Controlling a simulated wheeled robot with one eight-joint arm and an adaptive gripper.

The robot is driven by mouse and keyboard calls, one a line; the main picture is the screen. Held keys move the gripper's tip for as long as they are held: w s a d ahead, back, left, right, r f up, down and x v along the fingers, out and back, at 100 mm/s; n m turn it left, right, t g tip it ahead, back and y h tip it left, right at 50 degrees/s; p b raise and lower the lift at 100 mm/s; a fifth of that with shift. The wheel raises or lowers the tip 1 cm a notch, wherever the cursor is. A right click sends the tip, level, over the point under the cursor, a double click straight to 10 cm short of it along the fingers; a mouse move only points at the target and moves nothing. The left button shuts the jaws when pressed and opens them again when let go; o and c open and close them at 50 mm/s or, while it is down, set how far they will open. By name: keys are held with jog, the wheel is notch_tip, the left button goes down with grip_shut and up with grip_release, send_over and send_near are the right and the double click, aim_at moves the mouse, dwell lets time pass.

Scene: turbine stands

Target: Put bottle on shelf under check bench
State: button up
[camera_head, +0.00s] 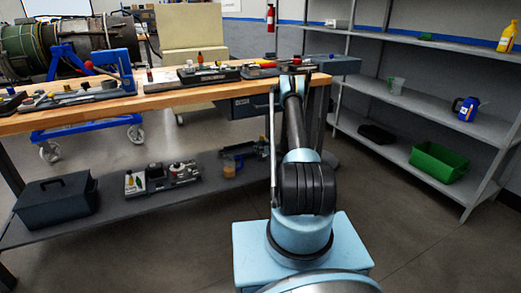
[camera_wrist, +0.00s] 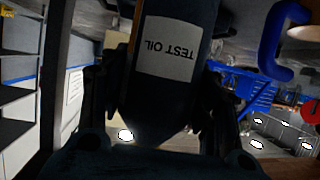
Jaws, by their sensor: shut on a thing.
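In the wrist view a dark bottle (camera_wrist: 165,85) with a white "TEST OIL" label, upside down in the picture, fills the middle. My gripper (camera_wrist: 162,108) has its dark fingers closed on both sides of it. In the head view my gripper (camera_head: 297,69) is at the far end of my arm, over the right end of the wooden check bench (camera_head: 175,97); I cannot make out the bottle there. The dark shelf under the bench (camera_head: 115,218) is below and left of my gripper.
On the lower shelf stand a black toolbox (camera_head: 56,200), a tray of small bottles (camera_head: 163,178) and a blue-dark fixture (camera_head: 240,157). Bare shelf shows between them. Fixtures and tools crowd the benchtop. A grey rack (camera_head: 405,105) with a green bin (camera_head: 438,163) stands right.

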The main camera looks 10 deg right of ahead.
aim_at(260, 155)
jog(key=shift+a+f, duration=0.2)
jog(key=shift+f, duration=0.45)
jog(key=shift+a+f, duration=0.2)
jog(key=shift+f, duration=0.4)
jog(key=shift+a+f, duration=0.1)
jog(key=shift+f, duration=1.6)
jog(key=o, duration=1.2)
